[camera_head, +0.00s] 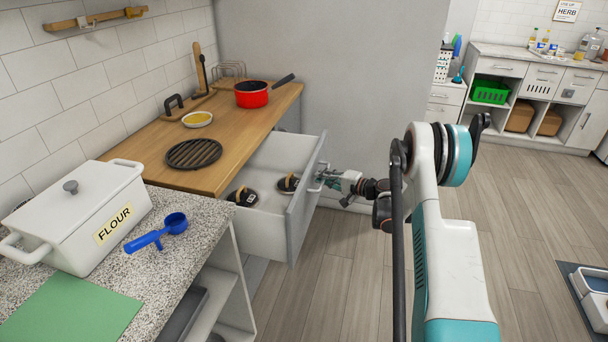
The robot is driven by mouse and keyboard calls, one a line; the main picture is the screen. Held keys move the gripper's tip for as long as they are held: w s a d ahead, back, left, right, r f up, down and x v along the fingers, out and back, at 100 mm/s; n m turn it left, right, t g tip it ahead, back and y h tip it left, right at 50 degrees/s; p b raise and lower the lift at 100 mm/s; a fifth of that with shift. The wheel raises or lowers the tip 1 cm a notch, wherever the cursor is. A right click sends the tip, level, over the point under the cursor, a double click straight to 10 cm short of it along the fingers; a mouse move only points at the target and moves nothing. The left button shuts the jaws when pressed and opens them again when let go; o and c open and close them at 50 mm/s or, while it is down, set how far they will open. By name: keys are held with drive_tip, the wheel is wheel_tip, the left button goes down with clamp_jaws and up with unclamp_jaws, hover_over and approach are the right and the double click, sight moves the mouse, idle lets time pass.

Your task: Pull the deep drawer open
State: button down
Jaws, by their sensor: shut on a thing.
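The deep drawer (298,208) is under the wooden counter and stands well out from the cabinet, with its grey front facing right. Two dark round items with tan tops lie inside it, one at the left (243,196) and one nearer the front (288,183). My gripper (322,181) is at the outer side of the drawer front, shut on the drawer handle (318,186). The fingertips are small in this view and partly merge with the handle. My white and teal arm reaches in from the right.
The wooden counter (225,140) holds a red pot (252,94), a black trivet (194,154) and a yellow-filled dish (197,119). A speckled counter (165,275) with a flour bin (82,217) and blue scoop (157,232) is at the near left. The wooden floor (335,260) beside the drawer is clear.

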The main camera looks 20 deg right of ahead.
drive_tip(key=s+d, duration=0.4)
drive_tip(key=d, duration=0.1)
drive_tip(key=shift+s+d, duration=0.15)
drive_tip(key=shift+d, duration=0.25)
drive_tip(key=c, duration=1.9)
unclamp_jaws()
drive_tip(key=v, duration=1.2)
